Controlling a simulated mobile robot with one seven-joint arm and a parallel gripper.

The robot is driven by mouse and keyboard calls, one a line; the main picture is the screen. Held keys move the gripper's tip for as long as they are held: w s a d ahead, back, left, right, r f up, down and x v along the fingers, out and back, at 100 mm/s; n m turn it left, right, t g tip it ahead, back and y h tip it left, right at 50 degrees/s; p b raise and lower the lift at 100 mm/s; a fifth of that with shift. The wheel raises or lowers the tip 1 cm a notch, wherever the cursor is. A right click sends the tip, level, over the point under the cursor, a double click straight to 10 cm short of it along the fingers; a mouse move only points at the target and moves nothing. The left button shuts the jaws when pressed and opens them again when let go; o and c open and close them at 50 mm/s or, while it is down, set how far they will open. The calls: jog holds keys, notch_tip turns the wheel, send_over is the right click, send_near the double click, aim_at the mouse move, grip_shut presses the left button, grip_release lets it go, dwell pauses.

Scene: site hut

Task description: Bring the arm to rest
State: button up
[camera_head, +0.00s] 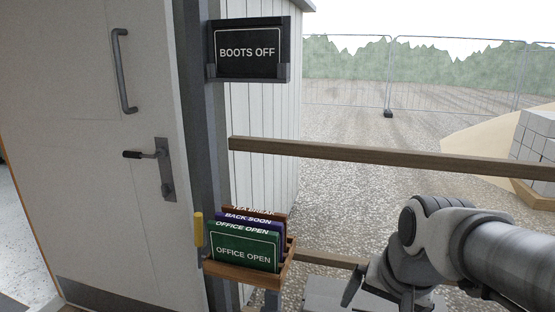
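My arm comes in from the right edge, bent at a grey joint, with my gripper (379,297) low in the picture and tilted downward. Two dark fingers stand apart with nothing seen between them. The gripper is to the right of a wooden sign rack (246,274) and apart from it. The lowest part of the gripper is close to the bottom edge of the picture.
The rack holds several signs, a green OFFICE OPEN sign (246,251) in front. A BOOTS OFF sign (247,53) hangs above in a dark holder. A door (110,180) stands left. A wooden rail (380,156) crosses behind my arm; pale blocks (535,140) are at right.

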jog(key=s+a+r+n+t, duration=0.1)
jog(key=s+a+r+n, duration=0.15)
jog(key=s+n, duration=0.3)
notch_tip(320, 180, up, 19)
jog(key=s+d+p, duration=0.1)
jog(key=p, duration=1.8)
jog(key=shift+r, duration=0.15)
